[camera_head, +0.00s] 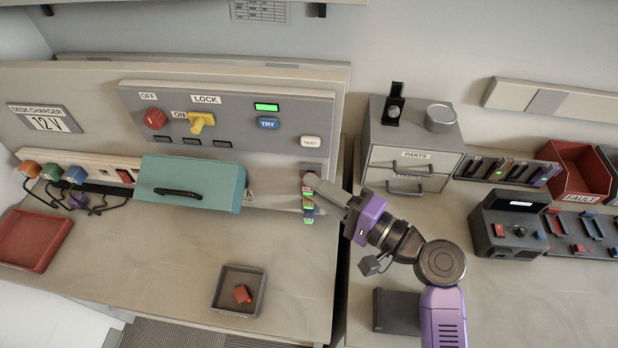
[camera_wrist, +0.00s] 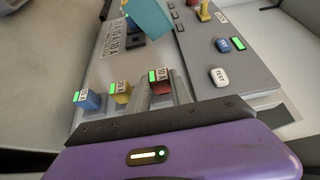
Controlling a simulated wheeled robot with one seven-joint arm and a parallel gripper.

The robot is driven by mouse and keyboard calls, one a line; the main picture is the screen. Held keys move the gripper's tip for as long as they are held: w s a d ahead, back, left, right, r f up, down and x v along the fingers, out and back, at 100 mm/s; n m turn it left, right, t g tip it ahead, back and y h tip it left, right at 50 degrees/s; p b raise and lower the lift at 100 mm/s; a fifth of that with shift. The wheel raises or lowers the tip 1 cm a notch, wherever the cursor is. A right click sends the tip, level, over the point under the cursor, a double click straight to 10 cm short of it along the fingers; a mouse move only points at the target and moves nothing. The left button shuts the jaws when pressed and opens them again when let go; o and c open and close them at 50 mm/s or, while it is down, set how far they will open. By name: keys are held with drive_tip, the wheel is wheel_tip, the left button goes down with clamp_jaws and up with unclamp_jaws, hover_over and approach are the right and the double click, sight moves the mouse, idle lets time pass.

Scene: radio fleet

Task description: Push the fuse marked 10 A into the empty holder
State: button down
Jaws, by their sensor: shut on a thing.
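My gripper (camera_head: 316,187) reaches the right end of the grey panel, where a vertical row of fuse holders sits. In the wrist view my gripper (camera_wrist: 167,92) is shut on a red fuse (camera_wrist: 161,87), with one finger on each side. The small label by it seems to read 10 A. The red fuse is at the end of the row, and a green light shows above it. The fingers hide its lower part, so its exact depth in the holder cannot be told. A yellow fuse (camera_wrist: 123,96) and a blue fuse (camera_wrist: 89,101) stand beside it, each with a green light.
A dark tray (camera_head: 222,303) on the bench holds a small red piece (camera_head: 242,294). A teal cover with a handle (camera_head: 190,184) stands left of the row. The TEST button (camera_head: 310,142) and TRY button (camera_head: 268,124) are above. The bench front is mostly clear.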

drive_tip(key=shift+s, duration=0.95)
idle(0.7)
drive_tip(key=shift+s+a+p, duration=0.1)
drive_tip(key=shift+s+p, duration=0.35)
drive_tip(key=shift+s, duration=1.2)
